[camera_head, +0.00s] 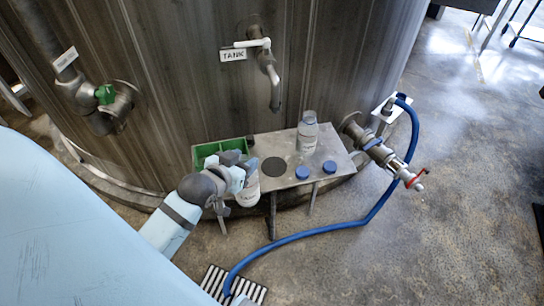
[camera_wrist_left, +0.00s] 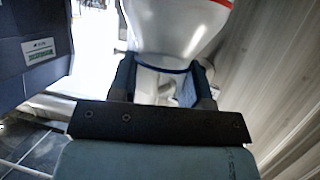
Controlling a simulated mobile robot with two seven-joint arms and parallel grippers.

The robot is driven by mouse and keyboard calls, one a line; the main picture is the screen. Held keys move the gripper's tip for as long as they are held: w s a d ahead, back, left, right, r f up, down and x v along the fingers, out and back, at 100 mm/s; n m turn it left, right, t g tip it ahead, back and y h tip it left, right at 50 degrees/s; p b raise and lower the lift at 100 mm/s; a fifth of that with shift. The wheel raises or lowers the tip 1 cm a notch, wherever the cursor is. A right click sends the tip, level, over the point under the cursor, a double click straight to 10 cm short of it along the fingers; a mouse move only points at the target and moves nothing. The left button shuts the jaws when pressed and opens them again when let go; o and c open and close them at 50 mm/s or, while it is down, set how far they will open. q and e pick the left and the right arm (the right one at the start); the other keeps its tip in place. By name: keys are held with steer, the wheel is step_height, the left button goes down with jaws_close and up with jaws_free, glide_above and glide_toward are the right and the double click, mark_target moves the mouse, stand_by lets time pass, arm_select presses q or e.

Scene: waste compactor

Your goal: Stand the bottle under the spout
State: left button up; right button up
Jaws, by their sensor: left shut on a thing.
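My left gripper (camera_head: 243,168) is shut on a white bottle (camera_head: 248,190) with a printed label. The bottle is about upright and shows at the shelf's front left edge; its top is hidden by the gripper. The left wrist view shows the bottle (camera_wrist_left: 175,30) between both fingers (camera_wrist_left: 160,76). The metal spout (camera_head: 273,88) comes out of the tank under the TANK sign (camera_head: 233,55). A dark round spot (camera_head: 274,166) lies on the shelf (camera_head: 284,144) below it, to the right of the held bottle. My right gripper is not in view.
A second bottle (camera_head: 307,133) stands on the shelf, right of the spot. A green crate (camera_head: 208,149) is at the left end, partly behind my gripper.

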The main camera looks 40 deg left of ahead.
arm_select(q)
steer(key=shift+s+a+f, duration=0.15)
steer(key=shift+a+f, duration=0.3)
steer(key=shift+f, duration=0.3)
steer(key=shift+w+a+f, duration=0.1)
steer(key=shift+w+a, duration=0.05)
steer(key=shift+w, duration=0.05)
steer(key=w+r+x, duration=0.1)
steer(key=r+x, duration=0.2)
steer(key=x, duration=1.4)
steer(key=shift+w+b, duration=0.3)
steer(key=shift+w, duration=0.05)
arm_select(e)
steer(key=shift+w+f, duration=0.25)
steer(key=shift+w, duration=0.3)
arm_select(q)
steer(key=shift+a, duration=0.15)
steer(key=o, duration=1.1)
steer(key=shift+f, duration=0.1)
steer(key=shift+o, duration=0.2)
